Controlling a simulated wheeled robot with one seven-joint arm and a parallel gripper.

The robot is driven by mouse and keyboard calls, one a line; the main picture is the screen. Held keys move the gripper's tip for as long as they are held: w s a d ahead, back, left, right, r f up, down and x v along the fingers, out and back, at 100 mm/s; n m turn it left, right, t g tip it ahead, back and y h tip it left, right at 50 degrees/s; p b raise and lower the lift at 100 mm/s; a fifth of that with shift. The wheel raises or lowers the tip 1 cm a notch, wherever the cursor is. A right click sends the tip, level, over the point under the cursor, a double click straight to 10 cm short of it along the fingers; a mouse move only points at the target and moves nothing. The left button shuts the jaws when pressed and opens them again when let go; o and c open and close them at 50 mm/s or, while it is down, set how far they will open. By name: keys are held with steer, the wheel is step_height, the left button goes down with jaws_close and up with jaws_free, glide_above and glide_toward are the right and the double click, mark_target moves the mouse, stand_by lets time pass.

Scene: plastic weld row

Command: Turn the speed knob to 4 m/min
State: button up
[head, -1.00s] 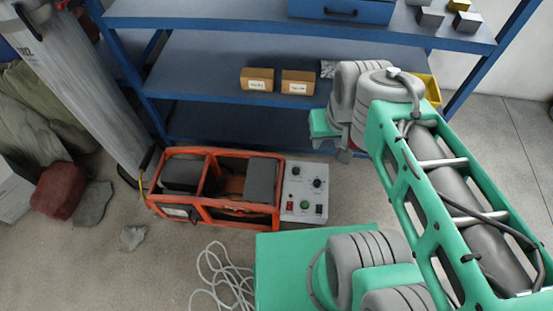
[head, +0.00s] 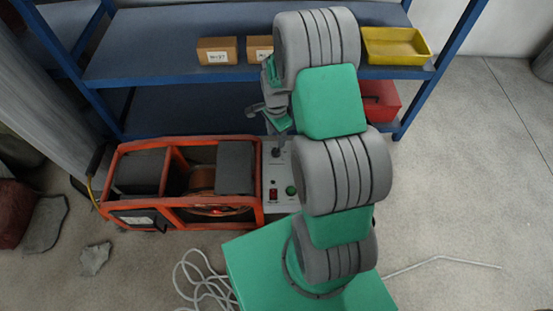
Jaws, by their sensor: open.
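The grey control panel (head: 282,205) is fixed to the right end of the orange-framed machine (head: 185,220). A dark knob (head: 278,152) shows near the panel's back part, with a red switch (head: 273,195) and a green button (head: 291,190) in front. My arm covers the panel's right side, so any other knob there is hidden. I cannot read the dial markings or tell which knob sets the speed. My gripper (head: 268,122) is open, small in the head view, and appears above and behind the panel, apart from the visible knob.
A blue shelf (head: 180,50) stands close behind the machine, with cardboard boxes (head: 217,50) and a yellow tray (head: 395,46) on it. A red box (head: 380,102) sits on the lower right. A white cable (head: 205,285) lies on the floor in front. The right floor is mostly clear.

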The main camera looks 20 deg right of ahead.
mark_target(276, 150)
step_height(276, 150, down, 8)
steer(key=shift+d+f+b, duration=0.15)
steer(key=shift+f+b, duration=0.1)
steer(key=shift+b, duration=0.55)
steer(key=shift+c, duration=0.3)
jaws_close()
